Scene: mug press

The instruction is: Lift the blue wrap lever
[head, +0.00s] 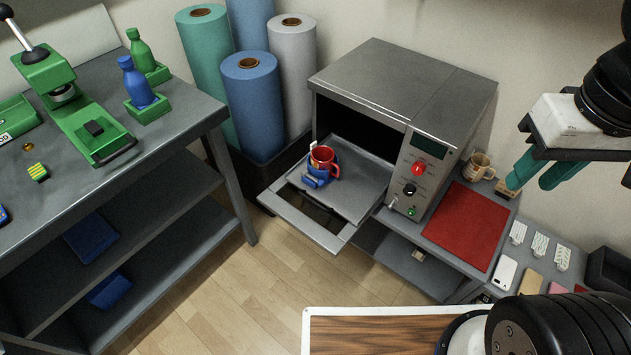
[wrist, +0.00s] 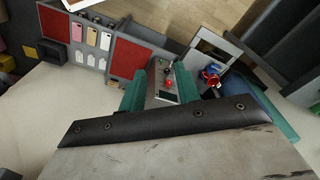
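A red mug (head: 323,159) stands on the pulled-out grey tray (head: 352,190) of the oven. A blue wrap (head: 315,179) sits low against the mug's left and front side. A small pale tab shows at the mug's upper left; I cannot tell whether it is the wrap's lever. The red mug (wrist: 211,77) and blue wrap (wrist: 212,69) also show small in the wrist view. My gripper (head: 541,174), with teal fingers, is up at the right, well away from the mug. Its fingers (wrist: 160,92) stand apart in the wrist view, with nothing held between them.
The grey oven (head: 400,85) stands open behind the tray, its controls on the right front. A tan mug (head: 479,167) and a red mat (head: 466,226) lie right of it. Rolls (head: 252,90) stand left of it. A bench (head: 180,117) with a green press (head: 75,100) is at the left.

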